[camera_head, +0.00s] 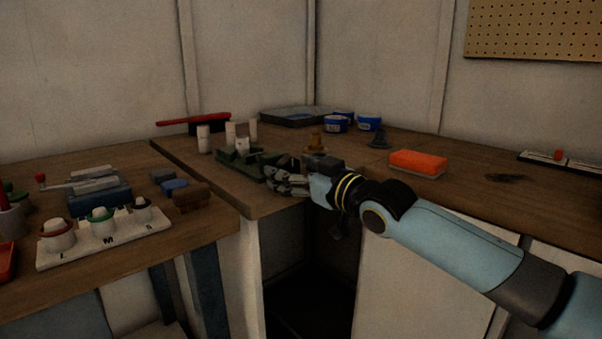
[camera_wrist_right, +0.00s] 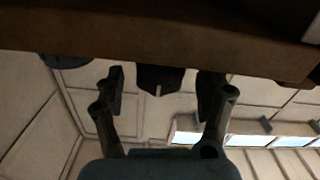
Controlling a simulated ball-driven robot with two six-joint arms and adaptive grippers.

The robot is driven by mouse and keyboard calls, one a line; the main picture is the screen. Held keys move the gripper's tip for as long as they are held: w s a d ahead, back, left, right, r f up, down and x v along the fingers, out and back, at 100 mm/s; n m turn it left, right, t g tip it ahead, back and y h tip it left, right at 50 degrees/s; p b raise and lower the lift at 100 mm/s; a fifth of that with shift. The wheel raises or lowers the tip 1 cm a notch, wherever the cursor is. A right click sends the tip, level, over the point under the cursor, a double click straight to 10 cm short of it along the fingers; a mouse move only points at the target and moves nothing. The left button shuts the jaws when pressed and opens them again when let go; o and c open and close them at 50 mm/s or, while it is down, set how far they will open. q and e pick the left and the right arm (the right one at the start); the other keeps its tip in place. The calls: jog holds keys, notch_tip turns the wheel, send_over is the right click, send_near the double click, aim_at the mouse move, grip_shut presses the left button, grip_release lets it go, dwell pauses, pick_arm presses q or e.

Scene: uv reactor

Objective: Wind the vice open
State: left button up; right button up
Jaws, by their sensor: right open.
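A green vice (camera_head: 243,162) appears to be the low dark-green tool at the front edge of the corner bench; its handle is not clear in the head view. My right gripper (camera_head: 274,180) is at the bench edge, right beside the vice's near right end, and hides part of it. In the right wrist view my right gripper (camera_wrist_right: 162,84) is open, its fingers apart on either side of a dark part (camera_wrist_right: 160,78) under the bench edge, which may belong to the vice. I cannot tell whether they touch. My left gripper is not in view.
White cylinders (camera_head: 204,138) stand behind the vice. An orange block (camera_head: 417,162) and blue tubs (camera_head: 369,123) are on the right bench. The left bench holds a blue device with a crank (camera_head: 99,197) and a white board with knobs (camera_head: 104,237). Open floor lies below the corner.

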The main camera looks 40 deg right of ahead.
jog(key=s, duration=0.7)
jog(key=shift+s+d, duration=0.15)
jog(key=shift+d, duration=0.1)
jog(key=shift+f, duration=0.1)
dwell(0.4)
